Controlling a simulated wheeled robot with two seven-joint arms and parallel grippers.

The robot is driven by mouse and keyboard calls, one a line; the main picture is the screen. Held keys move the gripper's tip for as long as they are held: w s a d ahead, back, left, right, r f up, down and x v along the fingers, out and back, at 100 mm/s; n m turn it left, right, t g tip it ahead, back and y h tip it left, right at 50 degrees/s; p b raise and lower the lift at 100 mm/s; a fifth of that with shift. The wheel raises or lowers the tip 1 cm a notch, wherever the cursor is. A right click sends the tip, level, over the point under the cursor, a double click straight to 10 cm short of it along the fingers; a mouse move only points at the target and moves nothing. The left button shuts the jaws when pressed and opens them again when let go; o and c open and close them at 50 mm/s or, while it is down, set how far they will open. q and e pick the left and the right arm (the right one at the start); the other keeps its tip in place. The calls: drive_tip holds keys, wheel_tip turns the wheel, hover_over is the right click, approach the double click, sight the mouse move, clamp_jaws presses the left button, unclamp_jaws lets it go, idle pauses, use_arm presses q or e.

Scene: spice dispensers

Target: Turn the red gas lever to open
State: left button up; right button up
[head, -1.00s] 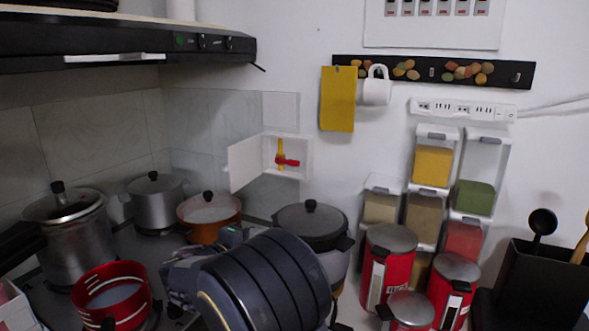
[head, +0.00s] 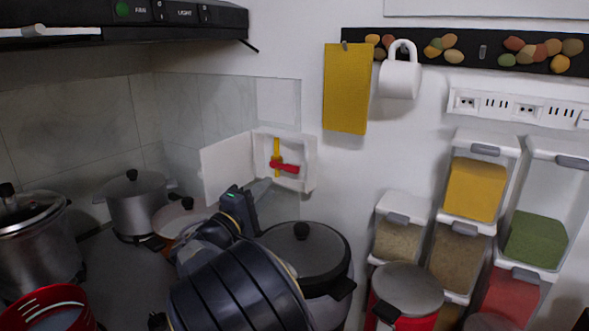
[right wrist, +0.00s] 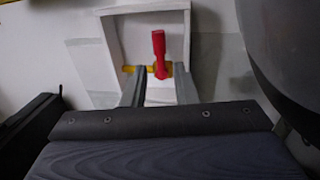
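The red gas lever (head: 284,167) sits on a vertical yellow pipe (head: 277,150) inside a white wall box (head: 307,172), whose door stands open to the left. The lever lies about crosswise to the pipe. My right gripper (head: 256,192) is just below and left of the box, fingers towards it. In the right wrist view, my right gripper (right wrist: 160,88) is open and empty, with the red lever (right wrist: 159,52) showing between and beyond its two grey fingers. I cannot tell whether the fingers touch anything. My left gripper is not in view.
A dark-lidded pot (head: 310,258) stands below the box, close to my right arm. An orange pot (head: 178,218) and a silver pot (head: 138,210) are left of it. Spice containers (head: 475,190) are at right. A yellow cloth (head: 346,90) and a white mug (head: 400,78) hang above.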

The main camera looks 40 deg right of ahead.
sight(288, 171)
drive_tip(key=p+x, duration=0.1)
drive_tip(key=x, duration=0.7)
drive_tip(key=shift+d+r, duration=0.1)
drive_tip(key=shift+d, duration=0.05)
clamp_jaws()
